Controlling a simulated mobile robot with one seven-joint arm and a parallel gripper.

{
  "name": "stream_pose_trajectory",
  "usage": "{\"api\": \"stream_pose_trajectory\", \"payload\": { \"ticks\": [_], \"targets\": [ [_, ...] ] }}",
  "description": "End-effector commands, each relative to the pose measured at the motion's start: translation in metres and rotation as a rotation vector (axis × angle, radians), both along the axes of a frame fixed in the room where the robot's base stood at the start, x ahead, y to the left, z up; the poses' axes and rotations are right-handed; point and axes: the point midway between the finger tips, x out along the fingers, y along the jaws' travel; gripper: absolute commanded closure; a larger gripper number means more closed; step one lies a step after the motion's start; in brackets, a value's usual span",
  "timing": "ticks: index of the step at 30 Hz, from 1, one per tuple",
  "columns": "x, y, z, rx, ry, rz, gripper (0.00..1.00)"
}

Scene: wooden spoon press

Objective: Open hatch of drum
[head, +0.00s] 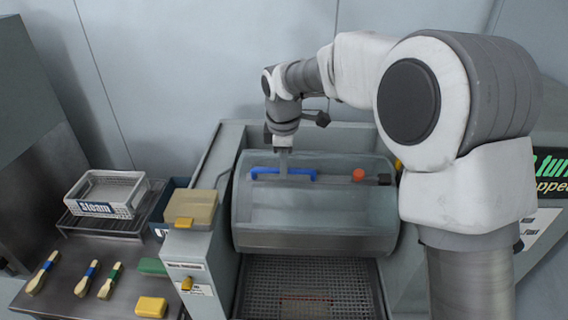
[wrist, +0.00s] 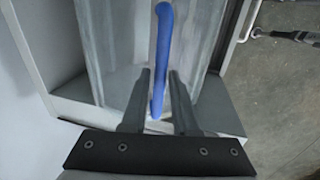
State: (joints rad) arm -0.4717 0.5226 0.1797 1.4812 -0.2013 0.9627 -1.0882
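The drum (head: 315,215) is a grey rounded cylinder in the middle of the head view. Its hatch (head: 275,200) carries a long blue bar handle (head: 300,171) near the top edge. The handle also shows in the wrist view (wrist: 161,45), running lengthwise. My gripper (head: 283,173) points down at the handle from above. In the wrist view my gripper (wrist: 161,74) has its two fingers apart, one on each side of the handle, with narrow gaps visible. The hatch looks closed. Whether a fingertip touches the handle or drum is hard to tell.
A red knob (head: 358,175) sits on the drum right of the handle. A perforated grate (head: 312,290) lies below the drum. At left a steel table (head: 75,250) holds several wooden spoons, a white crate (head: 105,192) and a yellow block (head: 151,307).

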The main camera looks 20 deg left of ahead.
Motion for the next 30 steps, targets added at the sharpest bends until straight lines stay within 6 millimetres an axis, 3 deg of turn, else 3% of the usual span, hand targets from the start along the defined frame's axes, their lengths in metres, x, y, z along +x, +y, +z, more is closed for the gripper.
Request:
{"api": "stream_pose_trajectory", "payload": {
  "ticks": [1, 4, 30],
  "targets": [
    [0.0000, 0.0000, 0.0002, 0.000, 0.000, 0.000, 0.83],
    [0.0000, 0.0000, 0.0003, 0.000, 0.000, 0.000, 1.00],
    [0.0001, 0.0000, 0.0007, 0.000, -0.001, 0.000, 1.00]
  ]
}}
